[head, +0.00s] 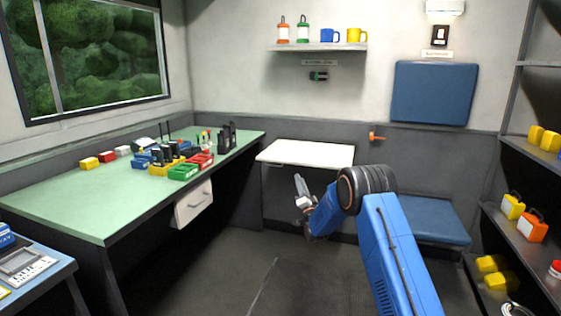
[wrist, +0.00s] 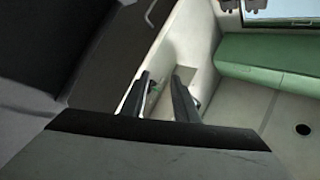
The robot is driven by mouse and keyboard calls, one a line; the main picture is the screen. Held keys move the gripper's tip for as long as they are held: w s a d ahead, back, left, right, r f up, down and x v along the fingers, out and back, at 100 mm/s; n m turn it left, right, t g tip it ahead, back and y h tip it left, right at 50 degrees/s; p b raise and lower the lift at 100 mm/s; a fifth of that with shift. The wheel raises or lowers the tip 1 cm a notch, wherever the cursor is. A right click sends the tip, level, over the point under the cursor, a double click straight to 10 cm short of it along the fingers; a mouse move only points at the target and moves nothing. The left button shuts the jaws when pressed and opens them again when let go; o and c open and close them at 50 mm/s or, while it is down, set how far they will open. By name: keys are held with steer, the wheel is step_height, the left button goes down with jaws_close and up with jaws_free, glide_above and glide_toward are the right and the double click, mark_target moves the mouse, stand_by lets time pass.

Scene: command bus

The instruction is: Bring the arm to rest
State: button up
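My blue arm (head: 400,255) rises from the bottom of the head view and bends at a black ringed joint. Its end points left, in the air over the floor and in front of the white fold-down table. My gripper (head: 299,184) is a small grey shape at the arm's end, apart from the table and the bench. In the wrist view my gripper (wrist: 161,78) shows two dark fingers with a gap between them.
A green-topped bench (head: 75,200) with radios and coloured bins stands left. The white table (head: 305,153) lies behind my gripper. A blue folding seat (head: 430,220) is behind my arm. Shelves (head: 530,160) with yellow and orange cases line the right. The middle floor (head: 235,275) is clear.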

steer(key=s+d+r+n+g+h, duration=0.1)
steer(key=s+d+r+g, duration=0.2)
steer(key=r, duration=0.4)
steer(key=s+d+r+n+g+h, duration=0.1)
steer(key=s+d+r+h, duration=0.15)
steer(key=s+r, duration=0.3)
steer(key=s+d+r+n+g, duration=0.1)
steer(key=s+d+r+g, duration=0.15)
steer(key=s, duration=0.55)
steer(key=s+d+r+g, duration=0.2)
steer(key=s+d, duration=0.2)
steer(key=s, duration=0.4)
steer(key=s+d+f+n+g, duration=0.1)
steer(key=s+d+f+g, duration=0.1)
steer(key=s, duration=1.5)
steer(key=s+d+f+n+g+h, duration=0.1)
steer(key=s+d+f+g, duration=0.2)
steer(key=s, duration=1.5)
steer(key=s+d+f+n+g+h, duration=0.1)
steer(key=s+f+g, duration=0.3)
steer(key=s, duration=1.4)
step_height(320, 180, down, 2)
steer(key=shift+s+d+n+g, duration=0.25)
steer(key=shift+d+n+g, duration=0.1)
steer(key=shift+d+n, duration=0.35)
